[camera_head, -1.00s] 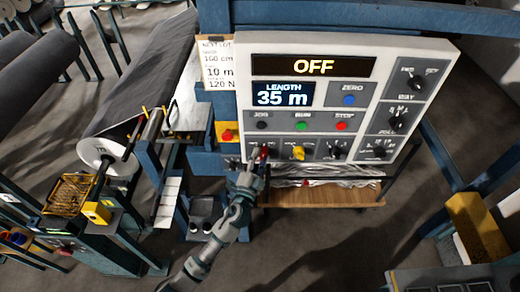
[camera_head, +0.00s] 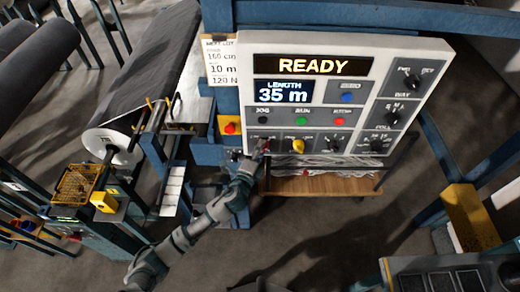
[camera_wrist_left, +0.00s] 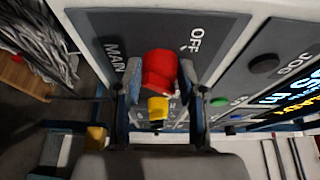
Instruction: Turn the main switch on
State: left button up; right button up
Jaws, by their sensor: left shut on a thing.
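The main switch is a red knob (camera_head: 265,144) at the lower left of the control panel (camera_head: 395,62). In the left wrist view the red knob (camera_wrist_left: 158,70) sits between the two fingers of my left gripper (camera_wrist_left: 160,100), near the words MAIN and OFF. My left gripper (camera_head: 260,151) is shut on it in the head view and partly hides it. The top display (camera_head: 313,66) reads READY. A yellow piece (camera_wrist_left: 158,108) shows just below the red knob in the wrist view. My right gripper is not in view.
A yellow knob (camera_head: 298,145) and black knobs stand right of the switch. JOG, RUN (camera_head: 302,121) and STOP buttons lie above. The length display (camera_head: 283,91) reads 35 m. Large grey rolls (camera_head: 140,80) lie at left. A wooden shelf (camera_head: 320,186) is below the panel.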

pick_arm(q)
jog(key=shift+f, duration=0.15)
jog(key=o, duration=1.1)
jog(key=shift+o, duration=0.2)
jog(key=shift+w+d, duration=0.1)
jog(key=shift+d, duration=0.05)
jog(key=v, duration=1.2)
jog(key=shift+d, duration=0.1)
jog(key=shift+w+f, duration=0.1)
